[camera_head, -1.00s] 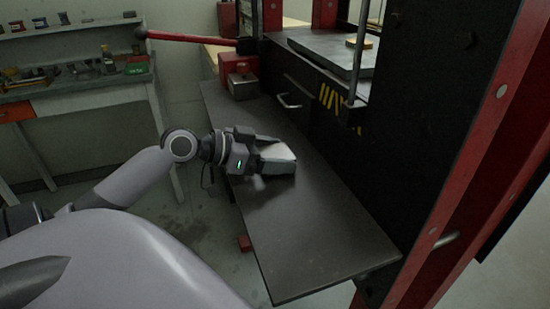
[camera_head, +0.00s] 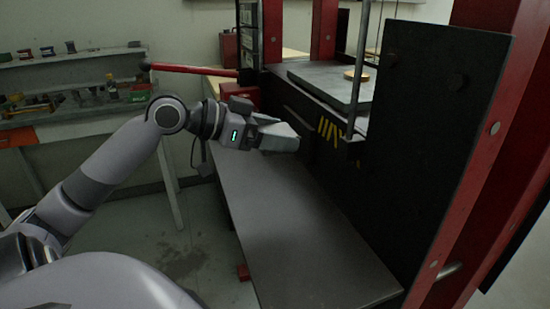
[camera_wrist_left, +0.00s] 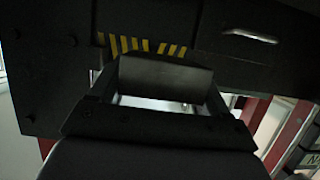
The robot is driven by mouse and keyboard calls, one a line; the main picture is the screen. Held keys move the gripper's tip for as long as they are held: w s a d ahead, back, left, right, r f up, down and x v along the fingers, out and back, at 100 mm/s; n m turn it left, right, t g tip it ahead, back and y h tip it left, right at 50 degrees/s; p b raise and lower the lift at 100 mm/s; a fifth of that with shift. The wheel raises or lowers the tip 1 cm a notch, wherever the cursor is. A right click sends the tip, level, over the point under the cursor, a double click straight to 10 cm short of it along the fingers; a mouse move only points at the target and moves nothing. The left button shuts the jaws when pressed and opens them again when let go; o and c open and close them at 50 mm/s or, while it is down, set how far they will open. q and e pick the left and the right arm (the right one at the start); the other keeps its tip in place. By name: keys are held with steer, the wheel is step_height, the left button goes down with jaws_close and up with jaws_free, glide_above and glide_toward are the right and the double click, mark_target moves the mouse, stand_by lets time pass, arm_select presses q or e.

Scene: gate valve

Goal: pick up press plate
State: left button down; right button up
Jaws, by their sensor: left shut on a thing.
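My left gripper (camera_head: 268,133) is shut on the press plate, a small grey block (camera_head: 281,138), and holds it raised above the dark metal shelf (camera_head: 290,240). In the left wrist view the press plate (camera_wrist_left: 165,76) shows as a dark block between the fingers, with a bright gap below it. The fingers partly hide it. My right gripper is in neither view.
The black press body, with yellow stripes (camera_head: 331,131), stands just right of the gripper. A red lever (camera_head: 195,69) and the press bed (camera_head: 335,82) are behind. A workbench (camera_head: 75,100) is at the left. The shelf's front is bare.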

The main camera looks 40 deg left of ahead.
mark_target(275, 131)
arm_select(q)
step_height(275, 131, up, 8)
steer(key=shift+r+p, duration=0.1)
steer(key=shift+p, duration=0.2)
